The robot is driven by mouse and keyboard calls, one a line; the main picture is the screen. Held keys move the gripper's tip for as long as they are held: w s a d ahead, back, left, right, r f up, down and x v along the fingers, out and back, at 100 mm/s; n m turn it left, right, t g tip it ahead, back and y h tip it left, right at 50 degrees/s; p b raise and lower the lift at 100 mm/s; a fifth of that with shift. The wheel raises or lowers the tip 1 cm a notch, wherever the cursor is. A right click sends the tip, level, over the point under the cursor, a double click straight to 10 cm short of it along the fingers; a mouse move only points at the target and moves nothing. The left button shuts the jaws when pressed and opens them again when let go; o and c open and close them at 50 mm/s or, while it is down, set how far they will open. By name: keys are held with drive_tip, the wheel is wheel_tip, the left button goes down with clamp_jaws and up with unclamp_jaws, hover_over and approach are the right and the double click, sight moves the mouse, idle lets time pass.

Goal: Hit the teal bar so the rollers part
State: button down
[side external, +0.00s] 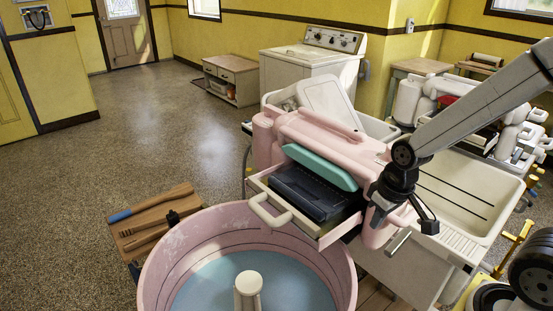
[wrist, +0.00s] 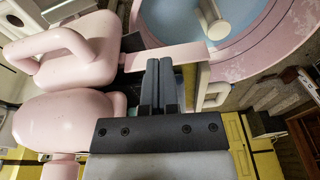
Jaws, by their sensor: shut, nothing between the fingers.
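The teal bar (side external: 320,167) lies along the front of the pink wringer head (side external: 325,138), above a dark ribbed part (side external: 305,193) in a cream tray-like frame (side external: 272,212). The rollers cannot be made out clearly, so I cannot tell whether they are together or apart. My gripper (side external: 378,218) is at the right end of the wringer, to the right of the teal bar and lower. In the wrist view my gripper (wrist: 161,88) has its two dark fingers side by side, shut and empty, close to pink wringer parts (wrist: 75,60). The teal bar is not clear there.
A pink tub (side external: 150,262) with bluish water and a pale central post (side external: 248,287) stands in front of the wringer. A white sink (side external: 465,190) is at right. A wooden board with tools (side external: 150,215) is at left. Open floor lies beyond.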

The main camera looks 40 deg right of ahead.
drive_tip(key=d+r+g+y, duration=0.2)
drive_tip(key=d+r+y, duration=0.1)
drive_tip(key=d+r, duration=0.65)
drive_tip(key=s+d+f+n+g+h, duration=0.15)
drive_tip(key=d+f+n, duration=0.4)
drive_tip(key=d, duration=0.65)
drive_tip(key=d+f+n+g+h, duration=0.35)
drive_tip(key=d+f, duration=0.25)
drive_tip(key=d, duration=0.6)
drive_tip(key=s+d+f+n+g+h, duration=0.1)
drive_tip(key=d+f+n, duration=0.45)
drive_tip(key=d, duration=0.65)
drive_tip(key=w+a+r+m+t+y, duration=0.4)
drive_tip(key=w+r, duration=0.4)
drive_tip(key=w, duration=0.2)
drive_tip(key=w+a+r+m+t+y, duration=0.4)
drive_tip(key=w+r+m, duration=0.4)
drive_tip(key=w, duration=0.3)
drive_tip(key=a+t, duration=0.1)
drive_tip(key=t, duration=0.1)
drive_tip(key=shift+w+r+t+y, duration=0.15)
drive_tip(key=shift+w+t+y, duration=0.15)
drive_tip(key=shift+a+m, duration=0.15)
drive_tip(key=shift+m, duration=0.1)
